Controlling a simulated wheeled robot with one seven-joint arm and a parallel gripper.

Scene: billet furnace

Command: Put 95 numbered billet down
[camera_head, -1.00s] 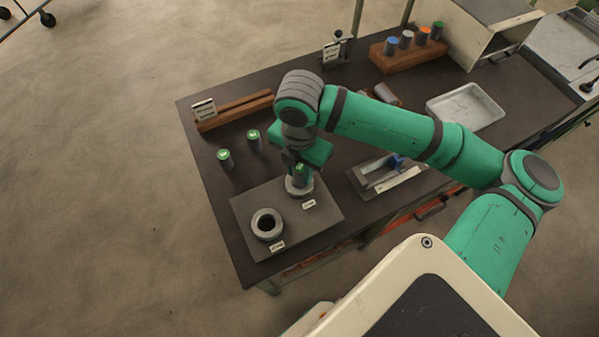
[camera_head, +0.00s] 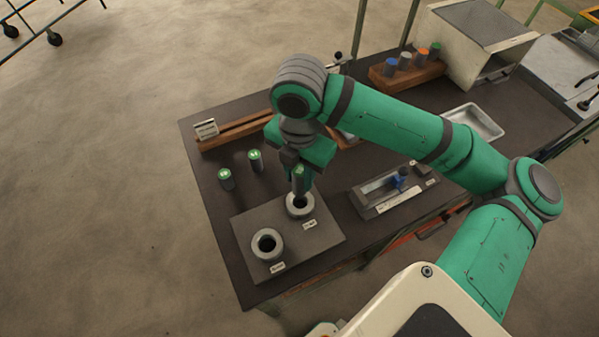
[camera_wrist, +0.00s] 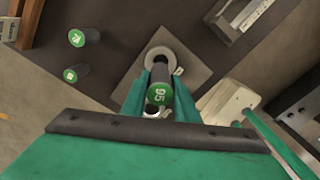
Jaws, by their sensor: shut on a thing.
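The green-topped billet marked 95 (camera_wrist: 161,96) is between the fingers of my gripper (camera_wrist: 160,105). In the head view the billet (camera_head: 299,178) hangs upright just above the back ring (camera_head: 300,205), whose dark hole shows below it. The front ring (camera_head: 267,244) is empty and stands on the same dark plate (camera_head: 313,236), with a small label beside each ring. The label writing is too small to read. My gripper (camera_head: 299,172) is shut on the billet. Whether the billet's lower end touches the ring cannot be told.
Two green-topped billets (camera_head: 225,179) (camera_head: 256,160) stand left of the plate. A wooden rail (camera_head: 240,130) with a sign lies behind them. A device with a blue part (camera_head: 390,190) is on the right. Further back are a billet rack (camera_head: 408,75), a metal tray (camera_head: 478,122) and a box furnace (camera_head: 470,45).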

